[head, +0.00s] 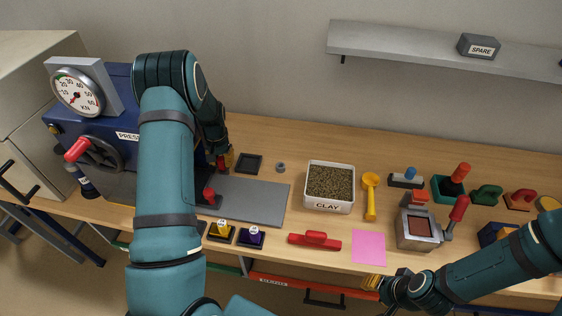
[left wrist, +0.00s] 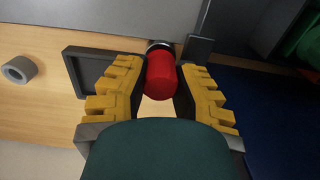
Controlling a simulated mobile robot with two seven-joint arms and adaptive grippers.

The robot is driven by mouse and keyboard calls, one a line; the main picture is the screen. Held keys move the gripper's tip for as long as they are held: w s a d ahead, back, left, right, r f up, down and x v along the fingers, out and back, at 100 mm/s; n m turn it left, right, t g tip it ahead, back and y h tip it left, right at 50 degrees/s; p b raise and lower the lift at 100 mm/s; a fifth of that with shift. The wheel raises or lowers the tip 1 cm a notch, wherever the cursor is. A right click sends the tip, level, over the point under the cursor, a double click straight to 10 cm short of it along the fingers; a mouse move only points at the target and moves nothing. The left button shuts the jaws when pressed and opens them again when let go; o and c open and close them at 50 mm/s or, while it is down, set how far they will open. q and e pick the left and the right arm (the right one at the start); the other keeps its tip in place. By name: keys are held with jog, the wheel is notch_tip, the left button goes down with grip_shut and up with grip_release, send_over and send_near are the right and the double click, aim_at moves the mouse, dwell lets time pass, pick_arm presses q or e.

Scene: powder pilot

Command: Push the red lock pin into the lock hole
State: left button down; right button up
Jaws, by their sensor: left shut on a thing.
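The red lock pin (left wrist: 161,78) is between the yellow ridged fingers of my left gripper (left wrist: 160,70) in the left wrist view. The gripper is shut on it. A metal ring (left wrist: 157,45) shows at the pin's far end, beside a grey plate edge; whether the pin is inside a hole there cannot be told. In the head view my left gripper (head: 228,158) is at the press's right side, and a bit of red shows beside its fingers. My right gripper (head: 373,282) is low at the table's front edge, its fingers partly hidden, away from the pin.
The blue press (head: 118,125) with a gauge stands at left. A red knob (head: 209,194) stands by the grey plate (head: 255,200). A black square tray (head: 248,164) and grey ring (head: 280,167) lie behind.

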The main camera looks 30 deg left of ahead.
aim_at(221, 159)
pick_arm(q)
jog(key=shift+f+b, duration=0.35)
jog(key=shift+f, duration=0.2)
jog(key=c, duration=0.8)
grip_release()
jog(key=c, duration=0.3)
jog(key=shift+r, duration=0.1)
jog(key=shift+r+p, duration=2)
jog(key=shift+r, duration=1.45)
